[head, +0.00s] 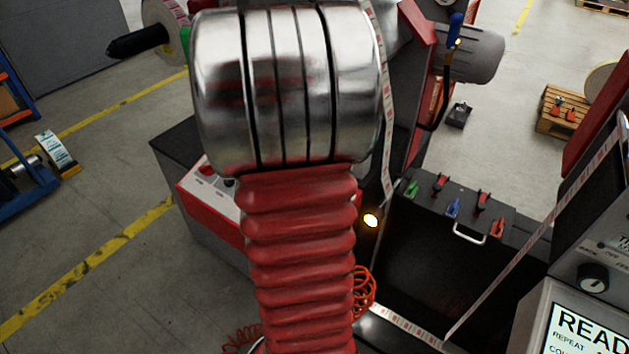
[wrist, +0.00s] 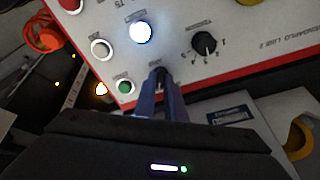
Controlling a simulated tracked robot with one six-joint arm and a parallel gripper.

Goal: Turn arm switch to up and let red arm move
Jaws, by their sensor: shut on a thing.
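In the wrist view, my gripper (wrist: 161,84) has its two blue fingers close together on a small black switch (wrist: 161,71) near the red lower edge of the pale control panel (wrist: 180,48). The fingers hide most of the switch, so I cannot tell whether it points up or down. In the head view, the panel (head: 199,183) shows at the left of my arm, which covers part of it. My gripper is hidden there. A red machine part (head: 417,22) rises at the top right of my arm; I cannot tell whether it is the red arm.
A black dial (wrist: 204,43), a lit white button (wrist: 140,32) and a green button (wrist: 124,87) sit close around the switch. A label web (head: 387,120) runs down the machine. A grey console with a knob (head: 593,278) and a screen (head: 585,332) stands at right.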

